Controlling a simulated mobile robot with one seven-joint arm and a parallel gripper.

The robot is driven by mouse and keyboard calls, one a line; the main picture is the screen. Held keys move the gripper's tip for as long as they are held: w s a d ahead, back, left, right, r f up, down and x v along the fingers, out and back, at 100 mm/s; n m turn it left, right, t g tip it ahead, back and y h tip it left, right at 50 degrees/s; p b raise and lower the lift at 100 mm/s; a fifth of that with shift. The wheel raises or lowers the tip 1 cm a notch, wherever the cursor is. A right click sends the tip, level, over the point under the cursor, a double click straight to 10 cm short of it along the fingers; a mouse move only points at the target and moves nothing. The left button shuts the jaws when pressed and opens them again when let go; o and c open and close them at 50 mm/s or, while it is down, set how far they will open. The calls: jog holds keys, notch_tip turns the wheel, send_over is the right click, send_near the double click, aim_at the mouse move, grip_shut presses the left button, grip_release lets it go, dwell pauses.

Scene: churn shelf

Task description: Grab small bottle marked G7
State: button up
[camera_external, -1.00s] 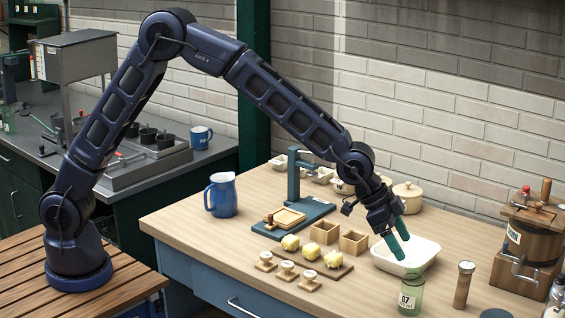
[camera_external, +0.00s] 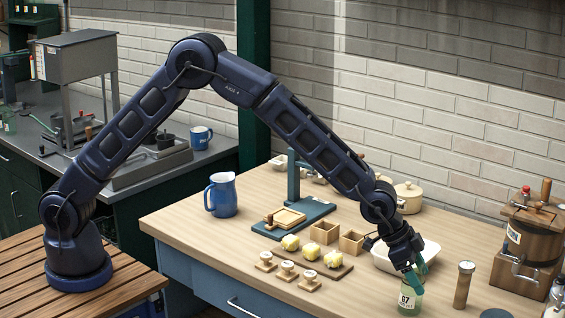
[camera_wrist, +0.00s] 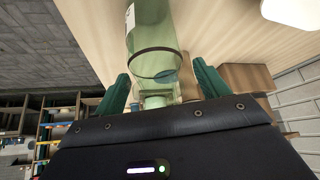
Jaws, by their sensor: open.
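The small green glass bottle marked G7 (camera_external: 408,299) stands upright on the wooden table near its front right edge. My gripper (camera_external: 415,275) is at the top of the bottle, pointing down, with its green fingers open. In the wrist view, the bottle (camera_wrist: 150,35) lies between the two green fingers of my gripper (camera_wrist: 160,90), its neck nearest the palm. Gaps show on both sides of the neck. Part of the bottle's upper end is hidden by the fingers in the external view.
A wooden cylinder with a pale top (camera_external: 463,287) stands close to the right of the bottle. A white tray (camera_external: 432,250) is behind my gripper. A wooden churn (camera_external: 528,248) stands at the far right. Butter pieces on a board (camera_external: 340,272) lie to the left.

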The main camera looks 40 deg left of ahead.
jog(key=c, duration=1.1)
